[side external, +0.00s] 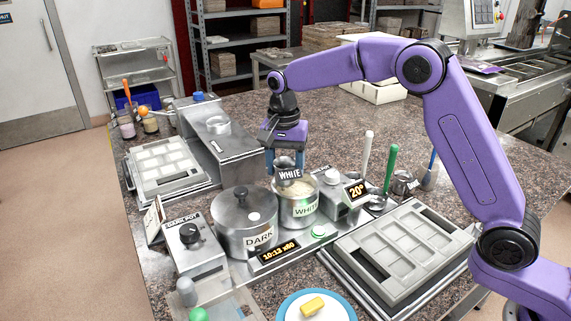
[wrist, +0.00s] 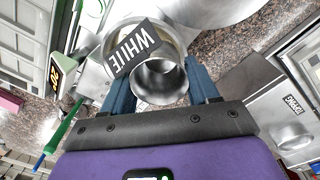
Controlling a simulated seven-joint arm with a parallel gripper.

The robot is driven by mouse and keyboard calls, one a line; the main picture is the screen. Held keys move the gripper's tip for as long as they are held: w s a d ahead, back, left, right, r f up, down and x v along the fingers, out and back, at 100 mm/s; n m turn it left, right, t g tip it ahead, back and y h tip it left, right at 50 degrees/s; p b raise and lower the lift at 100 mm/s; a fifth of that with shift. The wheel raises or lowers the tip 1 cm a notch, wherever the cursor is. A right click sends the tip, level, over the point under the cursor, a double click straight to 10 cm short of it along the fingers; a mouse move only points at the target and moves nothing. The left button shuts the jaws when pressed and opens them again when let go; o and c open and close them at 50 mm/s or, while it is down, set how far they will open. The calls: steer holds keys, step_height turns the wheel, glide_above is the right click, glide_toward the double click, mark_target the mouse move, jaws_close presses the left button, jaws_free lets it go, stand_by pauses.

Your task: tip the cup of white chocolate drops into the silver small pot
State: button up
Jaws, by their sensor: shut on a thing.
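My gripper (side external: 285,166) points down, with its two blue fingers shut on a small metal cup (wrist: 158,82). The cup has a black tag reading WHITE (side external: 289,174), which also shows in the wrist view (wrist: 138,46). In the wrist view the cup's open mouth shows a grey metal inside, and I cannot make out any drops there. The cup is right above the silver small pot (side external: 297,212), marked WHITE. Pale contents (side external: 300,188) show inside the pot's rim. I cannot tell how far the cup is tilted.
The larger lidded pot (side external: 245,222), marked DARK, stands close at left. A control box with a 20° display (side external: 357,191) and several upright handled tools stand at right. A grey mould (side external: 405,250) lies front right, and a blue-rimmed plate (side external: 290,312) with a yellow block in front.

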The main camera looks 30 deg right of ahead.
steer(key=shift+r, duration=1.55)
